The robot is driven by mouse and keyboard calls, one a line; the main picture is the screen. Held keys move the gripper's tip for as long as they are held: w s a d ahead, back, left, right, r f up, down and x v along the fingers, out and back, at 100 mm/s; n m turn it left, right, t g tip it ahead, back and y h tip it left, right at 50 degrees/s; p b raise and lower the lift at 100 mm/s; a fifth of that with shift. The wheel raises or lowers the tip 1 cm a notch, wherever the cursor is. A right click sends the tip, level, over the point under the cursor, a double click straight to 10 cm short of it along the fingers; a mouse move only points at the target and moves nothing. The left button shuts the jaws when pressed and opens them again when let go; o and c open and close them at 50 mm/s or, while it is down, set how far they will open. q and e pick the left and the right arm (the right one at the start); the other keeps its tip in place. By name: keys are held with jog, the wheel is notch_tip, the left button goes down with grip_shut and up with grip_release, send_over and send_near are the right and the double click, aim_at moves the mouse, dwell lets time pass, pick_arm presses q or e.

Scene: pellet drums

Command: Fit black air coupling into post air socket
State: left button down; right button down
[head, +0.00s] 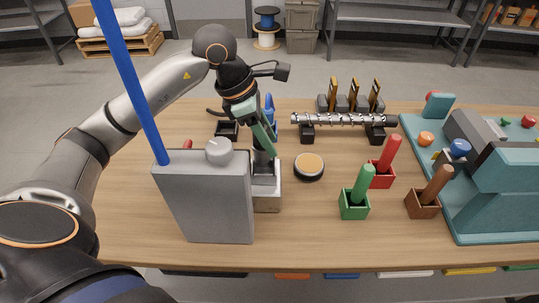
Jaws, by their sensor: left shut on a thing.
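My left gripper (264,150) points down behind the grey box, over the centre-left of the table. It is shut on a dark, narrow thing, mostly hidden by the fingers and the box; I cannot tell for sure that it is the black air coupling. The held thing's lower end is at or just above a small grey metal block (267,199); contact cannot be made out. The post air socket cannot be clearly identified. My right gripper is not in view.
A grey box (207,205) with a tall blue tube (130,80) stands close in front of the gripper. Green (355,204), red (381,175) and brown (424,205) handled holders, a round tin (309,168) and a steel screw (340,119) stand rightward. A teal machine (505,205) fills the right end.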

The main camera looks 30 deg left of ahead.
pick_arm(q)
jog(key=shift+s+d+f, duration=0.15)
jog(key=shift+d+f, duration=0.05)
jog(key=shift+f, duration=0.2)
jog(key=shift+d+f+b, duration=0.1)
jog(key=shift+f+b, duration=1.05)
jog(key=shift+f, duration=0.4)
jog(key=shift+s+f, duration=0.1)
jog(key=shift+f, duration=0.05)
jog(key=shift+c, duration=2.2)
grip_release()
jog(key=shift+r, duration=0.25)
jog(key=v, duration=1.1)
jog(key=shift+r, duration=0.4)
